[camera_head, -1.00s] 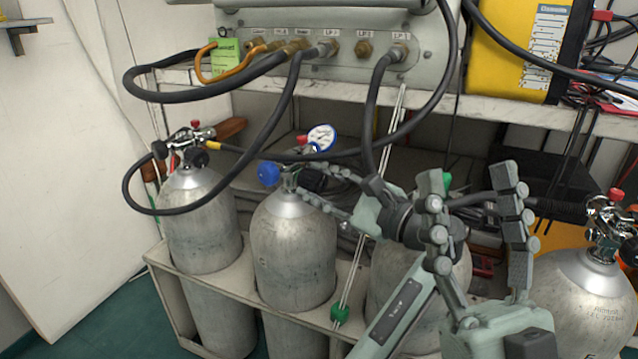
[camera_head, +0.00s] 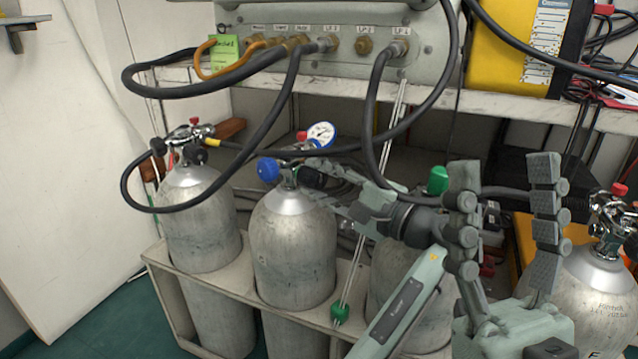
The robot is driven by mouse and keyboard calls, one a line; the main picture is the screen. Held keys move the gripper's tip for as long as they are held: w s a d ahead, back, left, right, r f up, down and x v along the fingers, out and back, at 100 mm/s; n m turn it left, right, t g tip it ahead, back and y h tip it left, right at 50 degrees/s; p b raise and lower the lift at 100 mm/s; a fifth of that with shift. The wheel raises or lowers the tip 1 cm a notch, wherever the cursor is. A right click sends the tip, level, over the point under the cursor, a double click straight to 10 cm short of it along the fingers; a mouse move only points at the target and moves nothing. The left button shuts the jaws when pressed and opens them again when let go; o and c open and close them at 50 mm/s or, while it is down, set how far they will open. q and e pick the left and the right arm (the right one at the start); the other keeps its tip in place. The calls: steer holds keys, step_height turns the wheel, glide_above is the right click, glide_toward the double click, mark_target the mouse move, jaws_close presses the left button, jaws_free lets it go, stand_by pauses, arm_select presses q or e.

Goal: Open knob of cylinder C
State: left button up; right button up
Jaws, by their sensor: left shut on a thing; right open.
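Several grey cylinders stand in a row, and I see no letters that tell which is C. The second from the left (camera_head: 292,245) has a blue knob (camera_head: 268,170) on the left of its valve and a black knob (camera_head: 311,177) on the right. My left gripper (camera_head: 318,180) reaches in from the right and is shut on the black knob, partly covering it. My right gripper (camera_head: 503,185) is open and empty, with its fingers up. A third cylinder (camera_head: 385,275) with a green knob (camera_head: 438,180) is mostly hidden behind my arms.
The leftmost cylinder (camera_head: 200,225) and the right one (camera_head: 590,290) have red-topped valves. Black hoses (camera_head: 280,130) hang from the grey panel (camera_head: 430,50) across the valves. A gauge (camera_head: 321,135) stands behind the second valve. A rack (camera_head: 255,290) surrounds the cylinders.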

arm_select(q)
steer(key=shift+n, duration=0.3)
steer(key=o, duration=1.2)
steer(key=shift+c, duration=0.2)
steer(key=v, duration=0.7)
steer(key=shift+d, duration=0.2)
steer(key=shift+s, duration=0.1)
